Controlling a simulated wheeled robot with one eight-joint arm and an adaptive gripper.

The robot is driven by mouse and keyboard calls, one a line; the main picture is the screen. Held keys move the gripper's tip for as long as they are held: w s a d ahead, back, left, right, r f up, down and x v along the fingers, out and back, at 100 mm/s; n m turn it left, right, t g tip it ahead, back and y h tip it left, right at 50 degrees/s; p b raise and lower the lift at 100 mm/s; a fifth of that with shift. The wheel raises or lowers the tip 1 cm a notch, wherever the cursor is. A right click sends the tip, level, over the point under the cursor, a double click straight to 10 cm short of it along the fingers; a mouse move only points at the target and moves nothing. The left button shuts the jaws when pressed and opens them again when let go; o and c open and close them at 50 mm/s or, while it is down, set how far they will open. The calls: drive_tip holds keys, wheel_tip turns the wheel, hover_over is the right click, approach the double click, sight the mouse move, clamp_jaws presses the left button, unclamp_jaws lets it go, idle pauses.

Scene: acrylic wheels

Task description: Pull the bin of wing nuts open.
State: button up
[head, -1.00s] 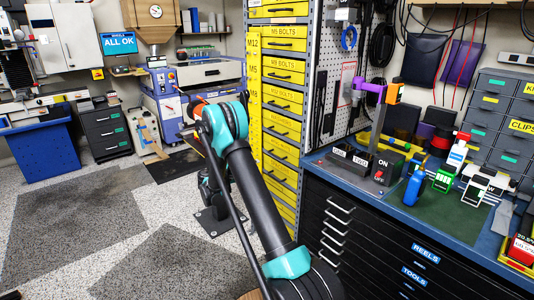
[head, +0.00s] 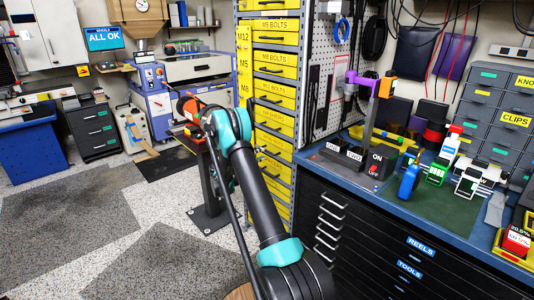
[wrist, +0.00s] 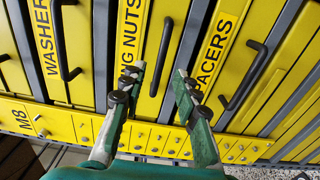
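The wing nuts bin (wrist: 139,98) is a yellow drawer front in the wrist view, its label partly covered by my gripper. Its black bar handle (wrist: 161,57) stands between and beyond my fingertips. The bin looks shut, in line with its neighbours. My gripper (wrist: 160,73) is open, with one finger on each side of the handle line and nothing between them. I cannot tell whether a finger touches the bin. In the head view my arm hides the gripper, and I cannot read which drawer in the yellow cabinet (head: 275,73) is the wing nuts bin.
The washers bin (wrist: 48,45) and the spacers bin (wrist: 222,60) flank it, each with a black handle. A yellow M8 strip (wrist: 60,123) with studs runs along one end. A black workbench (head: 370,235) stands right of the cabinet. Speckled floor (head: 60,250) lies open at left.

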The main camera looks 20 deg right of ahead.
sight(267, 151)
drive_tip(key=shift+x, duration=2.75)
drive_tip(key=shift+c, duration=0.2)
clamp_jaws()
